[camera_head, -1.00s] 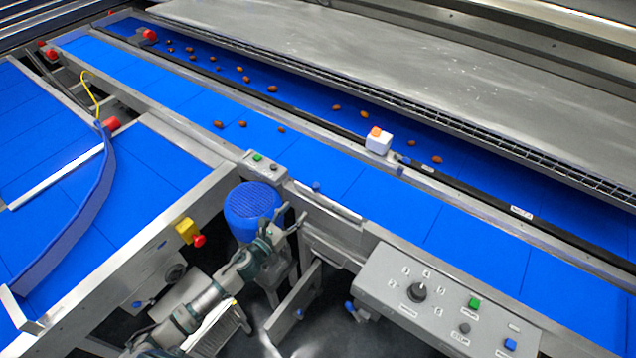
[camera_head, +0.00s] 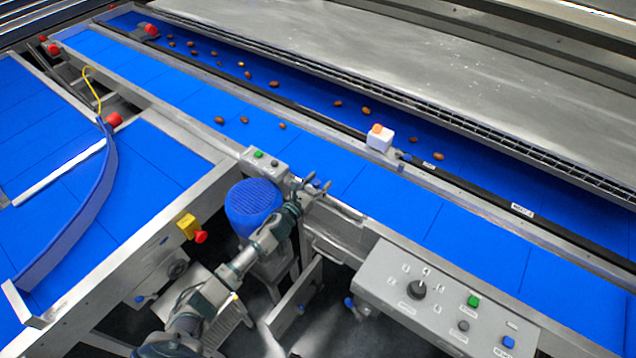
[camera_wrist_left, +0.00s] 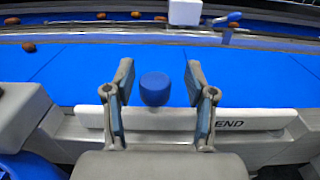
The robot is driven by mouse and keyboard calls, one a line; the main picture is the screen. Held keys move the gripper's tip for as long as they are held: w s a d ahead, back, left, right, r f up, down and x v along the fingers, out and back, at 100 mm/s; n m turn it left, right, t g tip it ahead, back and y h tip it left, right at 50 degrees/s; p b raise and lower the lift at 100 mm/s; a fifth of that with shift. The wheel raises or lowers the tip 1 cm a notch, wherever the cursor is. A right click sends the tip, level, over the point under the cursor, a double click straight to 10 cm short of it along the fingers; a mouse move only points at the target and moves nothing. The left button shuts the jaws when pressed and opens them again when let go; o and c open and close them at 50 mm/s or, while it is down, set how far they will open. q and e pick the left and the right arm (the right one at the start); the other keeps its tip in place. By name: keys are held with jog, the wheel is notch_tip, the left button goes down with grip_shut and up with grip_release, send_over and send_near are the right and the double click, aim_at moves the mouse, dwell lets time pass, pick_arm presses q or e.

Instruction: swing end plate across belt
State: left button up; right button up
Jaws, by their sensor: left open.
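The end plate (camera_wrist_left: 235,121), a pale bar lettered "END", lies along the near edge of the blue belt (camera_wrist_left: 255,80). In the head view the end plate (camera_head: 342,207) runs along that edge, just right of my left gripper. A blue knob (camera_wrist_left: 155,88) stands up at the plate. My left gripper (camera_wrist_left: 159,72) is open, with one finger on each side of the knob and a visible gap on both sides. In the head view my left gripper (camera_head: 310,187) partly hides the knob. My right gripper is not in view.
A small button box (camera_head: 265,160) and a blue motor cover (camera_head: 252,207) are close beside my left arm. A control panel (camera_head: 445,300) stands at the lower right. Several dates lie on the belts farther back. A white box (camera_head: 379,140) sits on the divider.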

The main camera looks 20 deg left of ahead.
pick_arm(q)
jog(key=shift+a, duration=0.15)
jog(key=c, duration=0.8)
jog(key=shift+a, duration=0.1)
grip_shut()
jog(key=shift+a+f, duration=0.1)
jog(key=shift+w, duration=0.15)
